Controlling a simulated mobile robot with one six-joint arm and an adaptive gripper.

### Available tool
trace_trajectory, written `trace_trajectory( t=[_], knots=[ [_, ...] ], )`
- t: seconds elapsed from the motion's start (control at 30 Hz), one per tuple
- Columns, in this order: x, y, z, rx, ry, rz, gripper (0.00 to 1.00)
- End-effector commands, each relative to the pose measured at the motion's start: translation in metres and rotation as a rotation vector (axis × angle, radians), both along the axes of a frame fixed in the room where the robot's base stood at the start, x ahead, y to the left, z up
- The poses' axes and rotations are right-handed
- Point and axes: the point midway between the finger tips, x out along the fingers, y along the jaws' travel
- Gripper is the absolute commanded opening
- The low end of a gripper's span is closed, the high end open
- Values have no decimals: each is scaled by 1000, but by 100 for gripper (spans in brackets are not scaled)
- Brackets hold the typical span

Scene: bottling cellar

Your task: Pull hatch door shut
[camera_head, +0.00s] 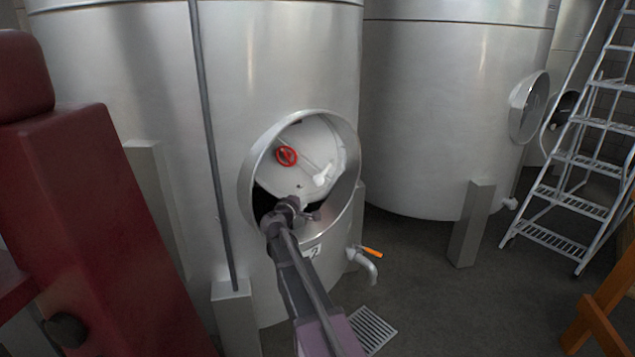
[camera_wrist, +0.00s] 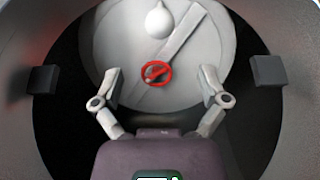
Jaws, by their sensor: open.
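The hatch door (camera_head: 311,150) is a pale round plate with a red handwheel (camera_head: 286,155) and a bar across it. It sits tilted inside the round steel hatch collar (camera_head: 350,190) of the near tank, with a dark gap at its lower left. My gripper (camera_head: 297,208) is at the lower part of the opening, below the handwheel. In the wrist view my gripper (camera_wrist: 160,82) is open, its two fingers apart on either side of the red handwheel (camera_wrist: 156,73), with the hatch door (camera_wrist: 125,40) behind. I cannot tell whether the fingers touch anything.
A tap with an orange lever (camera_head: 371,252) sticks out below the hatch, above a floor grate (camera_head: 373,328). A second tank (camera_head: 445,110) and a metal ladder (camera_head: 580,150) stand at right. A dark red object (camera_head: 90,220) fills the left. Floor between is clear.

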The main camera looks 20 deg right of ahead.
Motion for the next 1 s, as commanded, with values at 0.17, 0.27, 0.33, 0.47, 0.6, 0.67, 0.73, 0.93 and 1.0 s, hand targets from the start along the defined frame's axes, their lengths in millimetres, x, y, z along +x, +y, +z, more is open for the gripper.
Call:
trace_trajectory(
  t=[0.17,0.27,0.33,0.47,0.6,0.67,0.73,0.93,1.0],
  knots=[
    [19,-20,0,0,0,-2,94],
    [30,-32,0,0,0,-1,94],
    [37,-39,0,0,0,-1,94],
    [50,-55,0,0,0,-1,94],
    [62,-69,0,0,0,-1,94],
    [67,-74,0,0,0,-1,94],
    [71,-79,0,0,0,-1,94],
    [76,-86,0,0,0,0,94],
    [77,-87,0,0,0,0,94]
  ],
)
